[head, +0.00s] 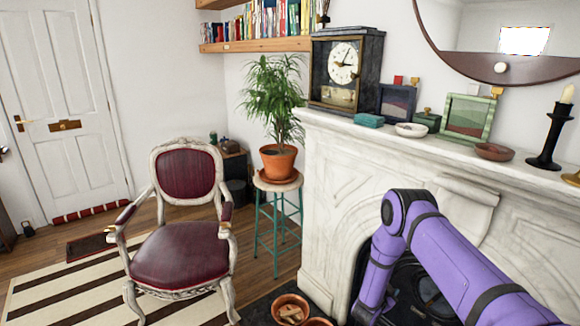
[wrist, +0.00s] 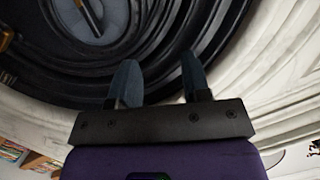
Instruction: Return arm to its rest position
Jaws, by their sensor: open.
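My purple arm (head: 455,262) shows at the lower right of the head view, bent in front of the marble fireplace (head: 335,185). Its end drops out of the bottom of that view, so my gripper does not show there. In the wrist view my gripper (wrist: 158,78) has its two blue-grey fingers apart with nothing between them. Beyond the fingers are the dark curved rings of the fireplace opening (wrist: 190,30) and pale marble. How far the fingers are from these surfaces I cannot tell.
The mantel carries a clock (head: 343,68), frames, small bowls and a black candlestick (head: 550,140). A potted plant (head: 278,160) stands on a green-legged stool (head: 278,215). A burgundy armchair (head: 182,250) stands left. Terracotta pots (head: 290,308) sit low by the hearth. Striped rug and floor lie left.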

